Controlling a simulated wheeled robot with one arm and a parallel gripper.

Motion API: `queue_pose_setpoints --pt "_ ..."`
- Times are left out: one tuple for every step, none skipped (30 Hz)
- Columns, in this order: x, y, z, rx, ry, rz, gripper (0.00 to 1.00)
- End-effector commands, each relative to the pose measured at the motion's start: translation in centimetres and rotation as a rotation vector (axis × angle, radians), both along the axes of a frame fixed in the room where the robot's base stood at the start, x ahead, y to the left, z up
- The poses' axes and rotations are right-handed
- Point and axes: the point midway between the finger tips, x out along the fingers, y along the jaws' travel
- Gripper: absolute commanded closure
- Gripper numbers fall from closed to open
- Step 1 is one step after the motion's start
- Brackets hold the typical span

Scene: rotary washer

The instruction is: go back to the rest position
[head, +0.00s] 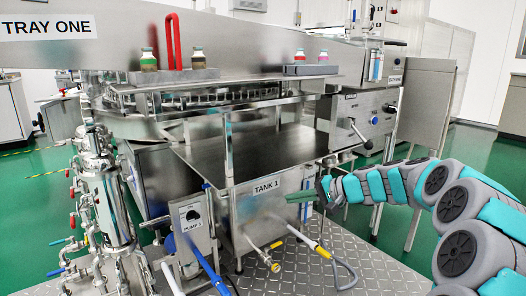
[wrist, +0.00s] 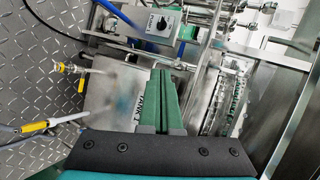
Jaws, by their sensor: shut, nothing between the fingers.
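My arm reaches in from the right in the head view. My gripper (head: 302,197) is in front of the steel tank labelled TANK 1 (head: 260,212), near its upper right part. Its green fingers lie together and hold nothing. In the wrist view my gripper (wrist: 162,78) points up the picture, with the TANK 1 face (wrist: 118,92) behind it. I cannot tell whether the fingertips touch the tank.
A pump box marked PUMP 1 (head: 193,217) stands left of the tank. Yellow-handled valves and hoses (head: 318,250) stick out low in front. Vials (head: 148,60) stand on a holder above. Pipework (head: 105,180) fills the left. Green floor (head: 480,150) is open at the right.

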Motion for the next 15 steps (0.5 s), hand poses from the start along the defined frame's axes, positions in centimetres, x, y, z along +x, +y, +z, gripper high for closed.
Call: queue_pose_setpoints --pt "-2.6 1.9 0.9 -0.038 0.012 0.053 1.0" --pt "-4.1 2.8 1.0 -0.061 0.022 0.082 1.0" --pt "-6.0 3.8 1.1 -0.093 0.034 0.117 1.0" --pt "-7.4 4.5 1.0 -0.12 0.044 0.144 1.0" --pt "-9.0 5.1 1.0 -0.145 0.054 0.17 1.0" --pt "-11.0 5.8 0.9 -0.182 0.068 0.203 1.0" --pt "-12.4 6.3 0.8 -0.21 0.077 0.225 1.0" --pt "-13.9 6.6 0.7 -0.238 0.086 0.248 1.0" --pt "-16.0 7.0 0.4 -0.277 0.102 0.277 1.0" --pt "-17.4 7.2 0.2 -0.307 0.113 0.297 1.0" --pt "-18.8 7.3 0.1 -0.337 0.119 0.316 1.0" --pt "-20.8 7.3 -0.3 -0.378 0.136 0.341 1.0" --pt "-22.3 7.3 -0.6 -0.41 0.149 0.359 1.0" --pt "-23.7 7.1 -0.8 -0.442 0.158 0.374 1.0" --pt "-25.6 6.8 -1.1 -0.484 0.172 0.394 1.0"
